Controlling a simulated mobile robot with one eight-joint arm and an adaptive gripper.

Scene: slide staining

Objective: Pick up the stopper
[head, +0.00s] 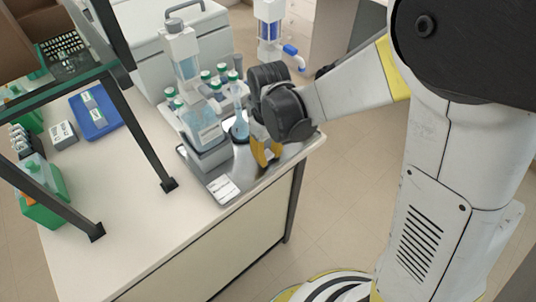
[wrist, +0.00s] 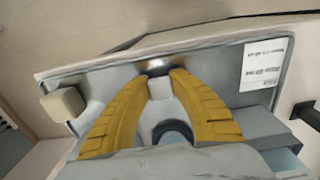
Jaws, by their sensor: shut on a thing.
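My gripper (head: 262,158) is low over the front right part of the metal tray (head: 246,178) on the bench, its yellow fingers pointing down. In the wrist view my gripper (wrist: 160,76) has its two yellow fingers closed in on a small pale grey piece, which I take to be the stopper (wrist: 160,88). In the head view the stopper is hidden by the fingers and wrist. I cannot tell whether it touches the tray.
A blue-liquid flask (head: 239,127) stands just left of my gripper. A cream block (wrist: 63,103) sits at a tray corner. Dark shelf posts (head: 150,150) stand left.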

